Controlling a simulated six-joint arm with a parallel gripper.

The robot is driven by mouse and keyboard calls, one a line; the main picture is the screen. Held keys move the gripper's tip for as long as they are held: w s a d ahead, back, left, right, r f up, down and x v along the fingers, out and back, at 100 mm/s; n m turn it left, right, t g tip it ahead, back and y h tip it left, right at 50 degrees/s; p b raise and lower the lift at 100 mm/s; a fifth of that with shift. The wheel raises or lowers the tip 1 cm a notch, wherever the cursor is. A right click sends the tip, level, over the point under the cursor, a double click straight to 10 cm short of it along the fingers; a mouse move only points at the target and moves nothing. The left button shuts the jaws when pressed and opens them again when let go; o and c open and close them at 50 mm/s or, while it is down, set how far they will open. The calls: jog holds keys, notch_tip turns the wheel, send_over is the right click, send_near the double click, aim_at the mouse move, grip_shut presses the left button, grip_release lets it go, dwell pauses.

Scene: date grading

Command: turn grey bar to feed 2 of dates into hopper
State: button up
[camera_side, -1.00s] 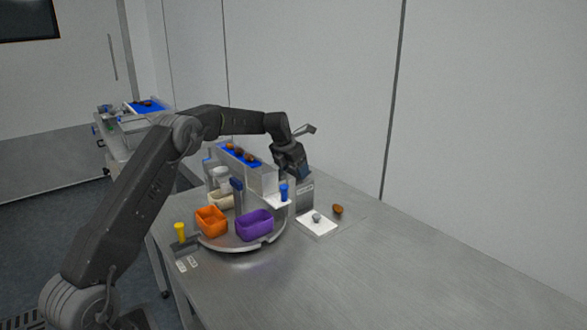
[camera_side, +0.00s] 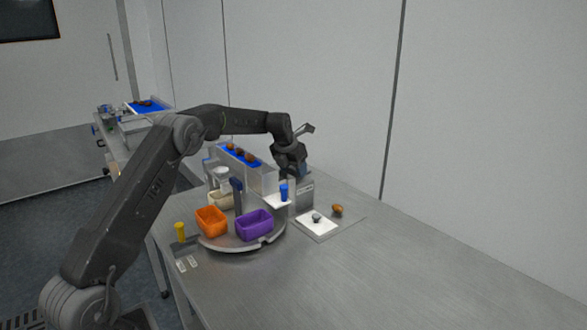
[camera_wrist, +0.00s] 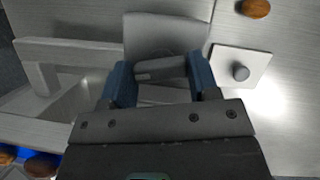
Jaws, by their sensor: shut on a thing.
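My gripper (camera_wrist: 160,80) is shut on the grey bar (camera_wrist: 160,68), which lies crosswise between its two blue fingertips in the wrist view. The bar sits in front of a grey upright plate and is slightly tilted. In the side view my gripper (camera_side: 291,170) is at the far end of the conveyor housing, and the bar is hidden there. Dates (camera_side: 250,158) lie on the blue belt (camera_side: 240,153). A pale trough (camera_wrist: 75,105), perhaps the hopper, is left of the gripper in the wrist view.
An orange bin (camera_side: 211,221), a purple bin (camera_side: 254,225) and a cream bin stand on a round turntable (camera_side: 235,248). A white plate (camera_side: 309,229) with a grey knob and a single date (camera_side: 337,210) lie right of the gripper. The table's right side is clear.

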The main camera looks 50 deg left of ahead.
jog(key=o, duration=0.9)
jog(key=shift+s+a+f, duration=0.1)
